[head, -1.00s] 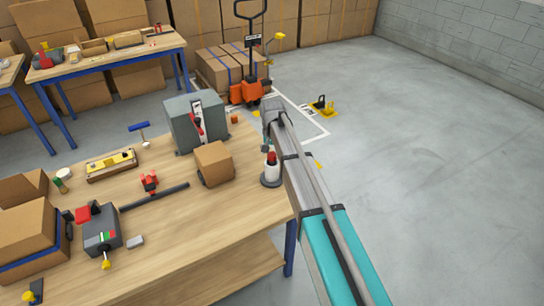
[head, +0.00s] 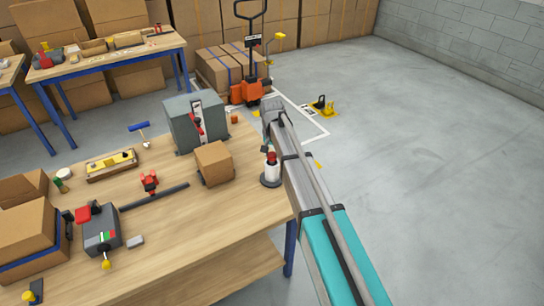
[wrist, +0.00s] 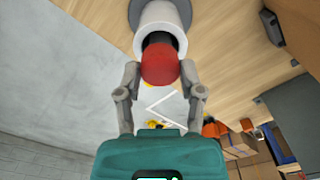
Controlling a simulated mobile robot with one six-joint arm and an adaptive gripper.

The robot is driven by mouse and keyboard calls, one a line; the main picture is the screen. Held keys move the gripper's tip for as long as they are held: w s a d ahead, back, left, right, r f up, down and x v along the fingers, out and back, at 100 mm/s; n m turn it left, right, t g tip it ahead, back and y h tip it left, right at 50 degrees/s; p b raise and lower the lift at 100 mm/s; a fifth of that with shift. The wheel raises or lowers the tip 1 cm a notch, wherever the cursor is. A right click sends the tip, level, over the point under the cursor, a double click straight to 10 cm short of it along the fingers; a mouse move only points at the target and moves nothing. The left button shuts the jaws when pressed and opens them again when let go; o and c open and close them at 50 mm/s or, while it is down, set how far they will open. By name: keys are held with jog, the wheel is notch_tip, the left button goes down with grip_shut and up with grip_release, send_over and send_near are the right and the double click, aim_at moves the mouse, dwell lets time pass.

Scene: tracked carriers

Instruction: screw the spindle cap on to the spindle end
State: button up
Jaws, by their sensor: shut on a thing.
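The red spindle cap (wrist: 160,64) is between the two fingers of my gripper (wrist: 162,78), which is shut on it. A short dark part (wrist: 158,40) shows between the cap and the white post (wrist: 160,17), taken as the spindle end. In the head view the red cap (head: 271,158) sits in line above the white post (head: 271,172), which stands upright on a round grey base (head: 270,182) near the bench's right edge. I cannot tell whether the thread is engaged. My arm hides part of the right side there.
The wooden bench (head: 190,230) holds a carton (head: 214,163) left of the post and a grey machine (head: 196,120) behind it. A red clamp on a dark bar (head: 160,195) and a grey device (head: 100,232) lie further left. Open floor (head: 430,180) is at right.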

jog(key=m, duration=0.7)
jog(key=shift+m, duration=1.2)
jog(key=m, duration=0.8)
jog(key=shift+m, duration=0.9)
jog(key=m, duration=0.2)
jog(key=shift+m, duration=0.3)
jog(key=m, duration=0.7)
